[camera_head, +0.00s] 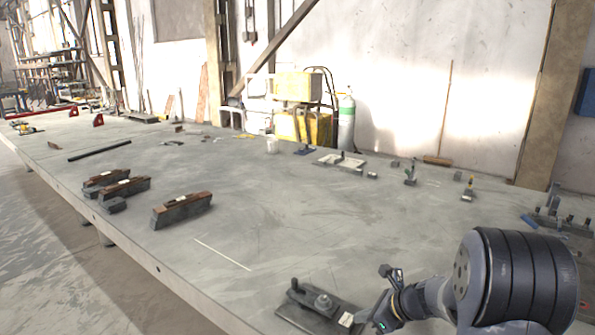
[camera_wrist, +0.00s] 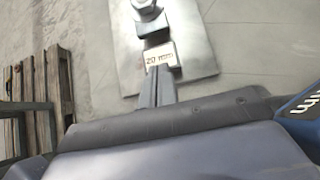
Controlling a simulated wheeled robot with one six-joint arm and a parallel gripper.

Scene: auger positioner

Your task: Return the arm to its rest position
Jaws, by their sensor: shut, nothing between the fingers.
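My gripper (camera_wrist: 157,88) is shut and empty. In the wrist view its dark fingers reach up to the small white label marked "20 mm" (camera_wrist: 160,56) on a metal plate fixture (camera_wrist: 196,60). I cannot tell whether the fingertips touch it. In the head view my gripper (camera_head: 372,312) is at the bottom right, just right of the same plate fixture (camera_head: 305,318), which carries a bolt and a pale label. My arm comes in from the lower right and hides part of the table there.
A long grey table (camera_head: 270,230) has a wide clear middle. Dark blocks with brown tops (camera_head: 181,210) stand at left. Small fixtures (camera_head: 410,172) and a bolt block (camera_head: 560,218) are toward the back right. The wrist view shows a wooden pallet (camera_wrist: 40,95) on the floor.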

